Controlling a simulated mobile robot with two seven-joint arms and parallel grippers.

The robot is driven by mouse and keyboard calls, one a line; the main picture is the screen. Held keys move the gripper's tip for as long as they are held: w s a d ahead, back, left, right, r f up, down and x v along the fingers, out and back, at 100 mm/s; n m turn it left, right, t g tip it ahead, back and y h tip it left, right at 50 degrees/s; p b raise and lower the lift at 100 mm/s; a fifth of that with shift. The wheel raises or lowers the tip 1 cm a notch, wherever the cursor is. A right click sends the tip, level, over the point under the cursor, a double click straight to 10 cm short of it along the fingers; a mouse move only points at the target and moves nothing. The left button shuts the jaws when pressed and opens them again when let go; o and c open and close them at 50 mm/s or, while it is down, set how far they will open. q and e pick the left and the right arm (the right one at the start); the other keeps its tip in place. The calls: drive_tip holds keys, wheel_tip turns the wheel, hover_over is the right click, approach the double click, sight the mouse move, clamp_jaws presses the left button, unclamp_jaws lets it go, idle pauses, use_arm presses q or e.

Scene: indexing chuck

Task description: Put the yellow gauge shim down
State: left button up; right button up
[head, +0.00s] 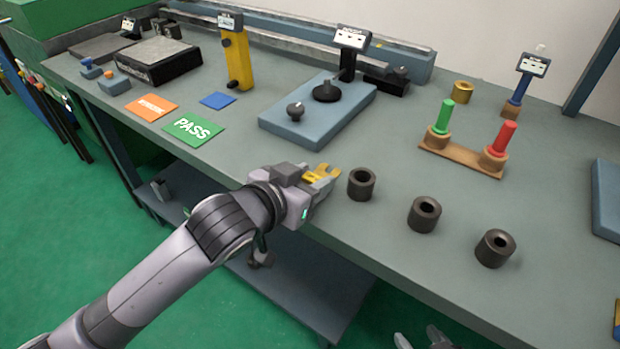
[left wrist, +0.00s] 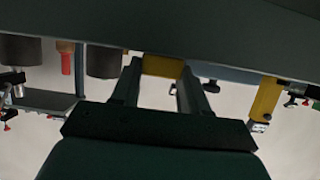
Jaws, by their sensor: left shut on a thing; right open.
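The yellow gauge shim (head: 318,174) is a small forked yellow plate. My left gripper (head: 325,181) is shut on it near the table's front edge, just left of the nearest dark ring. In the left wrist view the shim (left wrist: 162,67) spans between the two fingertips. I cannot tell whether the shim touches the table. My right gripper (head: 422,341) shows only in part at the bottom edge, open, below the tabletop.
Dark rings (head: 361,184), (head: 424,214), (head: 495,248) stand along the front. A blue plate (head: 280,125) with a black stand, a green PASS card (head: 192,129), an orange card (head: 151,107) and a blue square (head: 217,100) lie behind.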

use_arm(q)
drive_tip(key=o, duration=1.1)
drive_tip(key=shift+f, duration=0.1)
drive_tip(key=shift+r, duration=0.2)
drive_tip(key=p+v, duration=0.1)
drive_tip(key=v, duration=1.1)
drive_tip(key=shift+f, duration=0.1)
